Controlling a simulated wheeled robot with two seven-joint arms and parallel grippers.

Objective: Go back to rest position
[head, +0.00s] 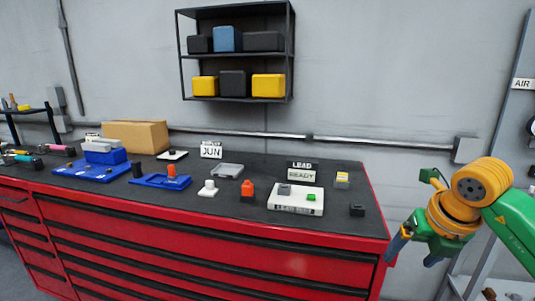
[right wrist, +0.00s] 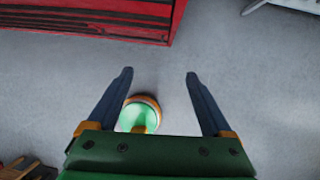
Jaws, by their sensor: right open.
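My right gripper (head: 413,256) hangs at the right of the head view, beyond the right end of the red workbench (head: 330,273). Its blue-grey fingers point down and stand apart. In the right wrist view the same gripper (right wrist: 158,73) is open and empty, with grey floor (right wrist: 230,60) beyond its fingertips. The bench's red drawer front (right wrist: 95,18) shows at the top left of that view. My left gripper is in neither view.
The dark benchtop carries a white box with a green button (head: 311,197), an orange-red part (head: 247,190), blue trays (head: 160,182) and a cardboard box (head: 136,135). A wall shelf (head: 236,54) holds bins. A grey post (head: 510,100) stands at the far right.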

